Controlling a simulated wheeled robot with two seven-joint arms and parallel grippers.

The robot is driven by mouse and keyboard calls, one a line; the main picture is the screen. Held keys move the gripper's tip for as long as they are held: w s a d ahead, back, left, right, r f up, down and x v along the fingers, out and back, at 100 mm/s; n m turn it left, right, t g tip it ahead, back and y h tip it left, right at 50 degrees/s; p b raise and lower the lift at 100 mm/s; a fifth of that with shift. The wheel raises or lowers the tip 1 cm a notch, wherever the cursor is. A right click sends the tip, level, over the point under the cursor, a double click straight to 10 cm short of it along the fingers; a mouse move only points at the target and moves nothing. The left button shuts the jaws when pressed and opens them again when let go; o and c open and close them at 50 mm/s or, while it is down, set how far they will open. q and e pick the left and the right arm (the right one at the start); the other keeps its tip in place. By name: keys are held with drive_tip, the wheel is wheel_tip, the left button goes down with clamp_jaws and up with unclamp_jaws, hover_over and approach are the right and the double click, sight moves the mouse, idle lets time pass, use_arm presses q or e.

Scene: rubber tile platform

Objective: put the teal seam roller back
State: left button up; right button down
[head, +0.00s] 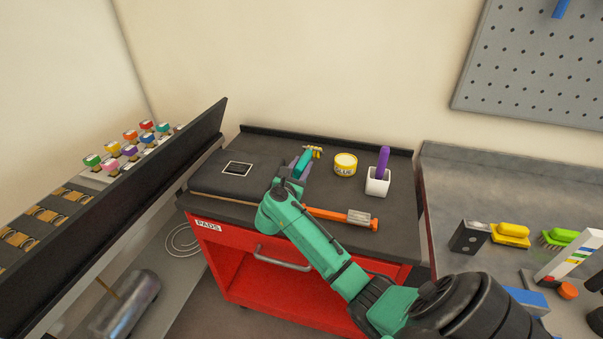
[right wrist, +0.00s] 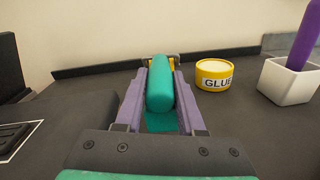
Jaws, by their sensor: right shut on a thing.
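The teal seam roller (head: 303,162) is in my right gripper (head: 300,168), over the dark top of the red cart (head: 390,220). In the right wrist view its rounded teal handle (right wrist: 160,90) lies between the two purple fingers of the gripper (right wrist: 161,82), which are shut on it. The handle points away from the wrist. A yellow part (right wrist: 176,60) shows at its far end, partly hidden. I cannot tell whether the roller touches the cart top. My left gripper is not in view.
A yellow glue tin (head: 345,165) and a white cup (head: 377,187) holding a purple tool (head: 384,158) stand right of the roller. An orange-handled tool (head: 340,216) lies nearer the front. A black pad (head: 215,182) lies left. A workbench with several brushes stands right.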

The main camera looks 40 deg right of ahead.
wheel_tip(320, 180, down, 3)
drive_tip(key=shift+r, duration=0.15)
drive_tip(key=c, duration=0.9)
unclamp_jaws()
drive_tip(key=shift+f, duration=0.25)
drive_tip(key=o, duration=0.4)
drive_tip(key=shift+r, duration=0.1)
